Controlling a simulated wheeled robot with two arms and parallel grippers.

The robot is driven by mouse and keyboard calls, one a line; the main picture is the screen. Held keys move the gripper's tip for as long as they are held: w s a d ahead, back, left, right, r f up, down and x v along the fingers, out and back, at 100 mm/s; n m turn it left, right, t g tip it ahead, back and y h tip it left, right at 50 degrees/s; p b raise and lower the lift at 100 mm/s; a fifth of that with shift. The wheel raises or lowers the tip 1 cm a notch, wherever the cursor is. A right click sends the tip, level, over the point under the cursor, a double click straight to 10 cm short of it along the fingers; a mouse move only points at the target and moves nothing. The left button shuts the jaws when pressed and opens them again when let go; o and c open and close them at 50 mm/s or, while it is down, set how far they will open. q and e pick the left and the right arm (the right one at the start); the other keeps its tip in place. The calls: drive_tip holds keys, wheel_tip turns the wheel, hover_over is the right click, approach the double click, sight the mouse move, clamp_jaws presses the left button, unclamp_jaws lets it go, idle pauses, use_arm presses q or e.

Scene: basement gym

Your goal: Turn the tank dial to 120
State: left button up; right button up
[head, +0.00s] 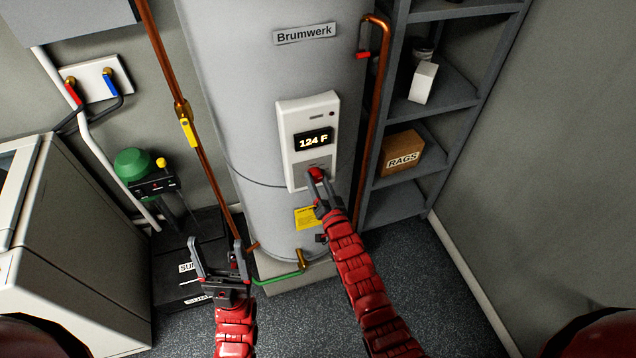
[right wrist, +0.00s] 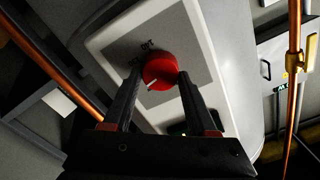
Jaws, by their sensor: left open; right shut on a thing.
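The grey water tank (head: 240,90) stands in the middle of the head view, with a white control panel (head: 291,118) on its front. The panel's display (head: 314,140) reads 124 F. The red dial (head: 316,173) is at the panel's lower end; in the right wrist view the red dial (right wrist: 160,71) shows a white pointer mark, with partly hidden lettering beside it. My right gripper (head: 320,178) is shut on the dial, one finger on each side. My left gripper (head: 217,262) is open and empty, low in front of the tank, left of the panel.
Copper pipes (head: 172,80) run on both sides of the tank. A grey shelf (head: 450,92) with a RAGS box (head: 402,152) stands at right. A white appliance (head: 75,240) is at left, near a green-topped pump (head: 133,164). Floor at lower right is clear.

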drive_tip(key=shift+f+m+b, duration=0.2)
drive_tip(key=shift+m+b, duration=0.75)
drive_tip(key=shift+m, duration=0.15)
drive_tip(key=o, duration=1.4)
drive_tip(key=shift+r, duration=0.1)
drive_tip(key=shift+c, duration=0.2)
drive_tip(key=shift+d, duration=0.1)
